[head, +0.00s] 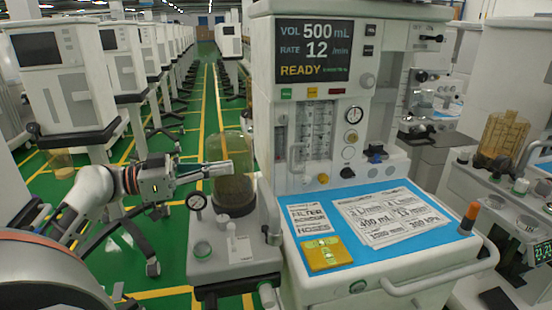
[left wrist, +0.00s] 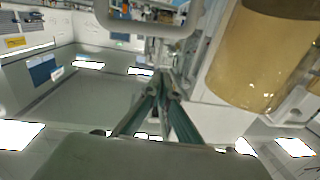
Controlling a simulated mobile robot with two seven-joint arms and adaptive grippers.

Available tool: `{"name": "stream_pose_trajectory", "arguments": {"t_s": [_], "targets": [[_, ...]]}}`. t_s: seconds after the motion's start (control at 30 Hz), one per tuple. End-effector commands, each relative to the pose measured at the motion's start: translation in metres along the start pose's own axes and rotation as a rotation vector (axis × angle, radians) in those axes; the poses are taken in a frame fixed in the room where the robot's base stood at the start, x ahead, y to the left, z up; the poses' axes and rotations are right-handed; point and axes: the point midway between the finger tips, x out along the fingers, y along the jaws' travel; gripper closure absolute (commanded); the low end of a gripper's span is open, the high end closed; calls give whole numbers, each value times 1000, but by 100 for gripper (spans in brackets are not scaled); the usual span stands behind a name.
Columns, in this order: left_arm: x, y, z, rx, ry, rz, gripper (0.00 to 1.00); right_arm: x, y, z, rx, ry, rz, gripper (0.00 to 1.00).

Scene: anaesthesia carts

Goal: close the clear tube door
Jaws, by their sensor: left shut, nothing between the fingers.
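The clear tube panel (head: 318,130) is on the front of the near cart, below its display. Upright tubes show through it, and a pale upright handle (head: 297,157) stands at its left side. I cannot tell how far its door stands open. My left gripper (head: 229,168) is shut and empty, left of the panel and apart from it. In the head view it overlaps the clear canister with dark contents (head: 236,192). In the left wrist view my fingers (left wrist: 166,88) meet at their tips. My right gripper is not in view.
A canister (left wrist: 262,60) is close beside my fingers in the left wrist view. The blue worktop (head: 330,250) holds printed cards and a yellow pad (head: 326,254). More carts stand left and right.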

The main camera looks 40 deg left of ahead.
Motion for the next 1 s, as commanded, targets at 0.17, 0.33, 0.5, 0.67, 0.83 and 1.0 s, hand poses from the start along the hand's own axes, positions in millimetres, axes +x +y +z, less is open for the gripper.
{"name": "stream_pose_trajectory", "arguments": {"t_s": [0.17,0.33,0.5,0.67,0.83,1.0], "targets": [[30,1,0,3,0,4,100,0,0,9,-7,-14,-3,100],[62,0,0,3,1,2,100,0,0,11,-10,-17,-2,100],[92,1,-1,3,1,2,100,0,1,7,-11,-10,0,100],[113,0,-2,2,2,1,100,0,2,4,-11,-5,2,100],[126,0,-1,1,1,0,100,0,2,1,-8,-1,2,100],[131,0,0,0,-1,0,100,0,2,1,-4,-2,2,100]]}}
